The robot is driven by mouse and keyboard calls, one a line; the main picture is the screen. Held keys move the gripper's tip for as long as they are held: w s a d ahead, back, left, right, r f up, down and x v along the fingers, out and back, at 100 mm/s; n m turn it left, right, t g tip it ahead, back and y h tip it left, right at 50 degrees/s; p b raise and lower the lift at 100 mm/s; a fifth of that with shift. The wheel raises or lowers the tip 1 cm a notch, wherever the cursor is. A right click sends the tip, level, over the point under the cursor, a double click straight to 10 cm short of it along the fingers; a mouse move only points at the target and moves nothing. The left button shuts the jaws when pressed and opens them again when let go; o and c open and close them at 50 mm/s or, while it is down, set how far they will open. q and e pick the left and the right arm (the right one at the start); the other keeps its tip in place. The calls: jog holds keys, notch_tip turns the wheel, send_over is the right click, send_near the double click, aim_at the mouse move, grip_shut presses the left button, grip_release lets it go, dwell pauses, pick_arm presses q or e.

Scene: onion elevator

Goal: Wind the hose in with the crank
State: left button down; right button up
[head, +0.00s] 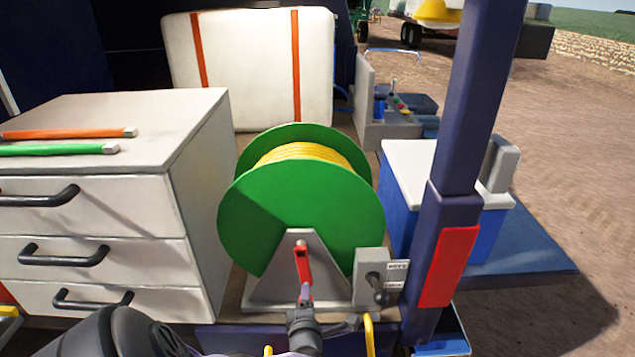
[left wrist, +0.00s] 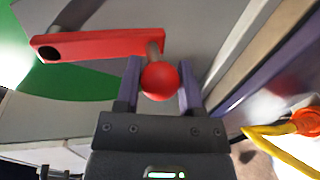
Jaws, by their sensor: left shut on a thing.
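The hose reel (head: 300,215) has green side discs and stands on a grey bracket. Yellow hose (head: 305,152) is wound on its drum. The red crank (head: 302,265) is on the near face, its arm pointing down from the hub. In the left wrist view the red crank arm (left wrist: 100,46) runs left to right and ends in a round red knob (left wrist: 160,82). My left gripper (head: 305,295) is shut on the crank knob; its fingers (left wrist: 158,88) stand on either side of it. A loose yellow hose length (left wrist: 282,150) with an orange fitting (left wrist: 306,121) shows at right. My right gripper is not in view.
A grey box with a lever (head: 371,278) sits right of the reel bracket. A dark blue post with a red panel (head: 448,265) rises close to its right. A white drawer cabinet (head: 190,190) stands left, a blue cooler (head: 405,195) behind the post.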

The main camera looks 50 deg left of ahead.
pick_arm(q)
jog(key=shift+s+a+r+m+g+y+p, duration=0.15)
jog(key=shift+s+a+m+g+y+p, duration=0.15)
jog(key=shift+s+a+m, duration=0.55)
jog(key=shift+s+a+r+m+g+y+p, duration=0.1)
jog(key=shift+s+a+m+g+y+p, duration=0.3)
jog(key=shift+s+m, duration=0.6)
jog(key=shift+w+a+m, duration=0.15)
jog(key=shift+m, duration=0.1)
jog(key=shift+c, duration=1.1)
grip_release()
jog(key=p+v, duration=0.5)
jog(key=v, duration=0.5)
jog(key=shift+a, duration=0.1)
